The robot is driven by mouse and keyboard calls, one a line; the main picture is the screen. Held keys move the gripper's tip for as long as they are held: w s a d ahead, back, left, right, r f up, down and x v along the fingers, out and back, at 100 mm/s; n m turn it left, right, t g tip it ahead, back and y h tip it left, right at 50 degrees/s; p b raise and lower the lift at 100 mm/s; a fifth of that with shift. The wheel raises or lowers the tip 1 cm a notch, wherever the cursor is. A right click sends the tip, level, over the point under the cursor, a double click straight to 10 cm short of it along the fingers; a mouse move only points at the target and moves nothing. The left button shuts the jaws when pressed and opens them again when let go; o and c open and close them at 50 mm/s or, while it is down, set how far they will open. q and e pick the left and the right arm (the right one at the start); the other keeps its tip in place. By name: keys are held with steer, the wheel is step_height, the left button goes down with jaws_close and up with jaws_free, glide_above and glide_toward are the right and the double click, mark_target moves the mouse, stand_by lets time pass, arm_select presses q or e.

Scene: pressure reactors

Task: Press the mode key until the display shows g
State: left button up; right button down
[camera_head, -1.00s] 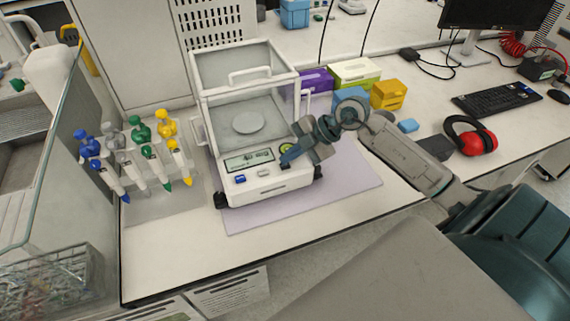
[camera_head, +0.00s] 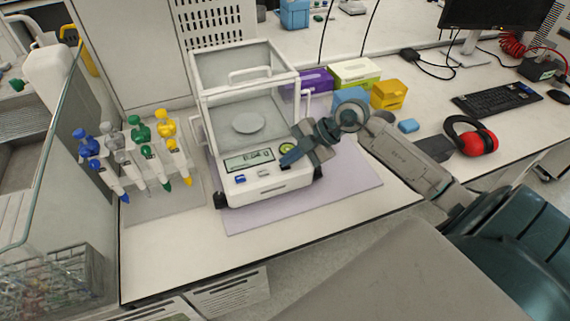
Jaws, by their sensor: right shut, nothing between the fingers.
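A white analytical balance (camera_head: 215,125) with a clear draft shield stands on a lilac mat (camera_head: 345,190). Its display (camera_head: 249,160) shows dark characters too small to read. On the front panel are a blue key (camera_head: 240,179), a pale key (camera_head: 263,172) and a round green-ringed key (camera_head: 287,147); I cannot tell which is the mode key. A round pan (camera_head: 249,123) sits inside. My right gripper (camera_head: 287,160) is shut and empty, its tip at the panel's right side just below the round key. Whether it touches the panel is unclear. My left gripper is out of view.
A rack of coloured pipettes (camera_head: 140,150) stands left of the balance. A purple box (camera_head: 316,80), a green-white box (camera_head: 355,73) and a yellow box (camera_head: 389,94) stand behind right. Red ear defenders (camera_head: 472,138) lie farther right. The table front is clear.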

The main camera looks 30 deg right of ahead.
mark_target(290, 166)
steer(key=shift+r, duration=0.1)
steer(key=shift+r+p, duration=0.75)
step_height(290, 166, up, 5)
steer(key=p, duration=0.4)
steer(key=shift+r, duration=0.1)
steer(key=shift+d, duration=0.15)
stand_by(0.6)
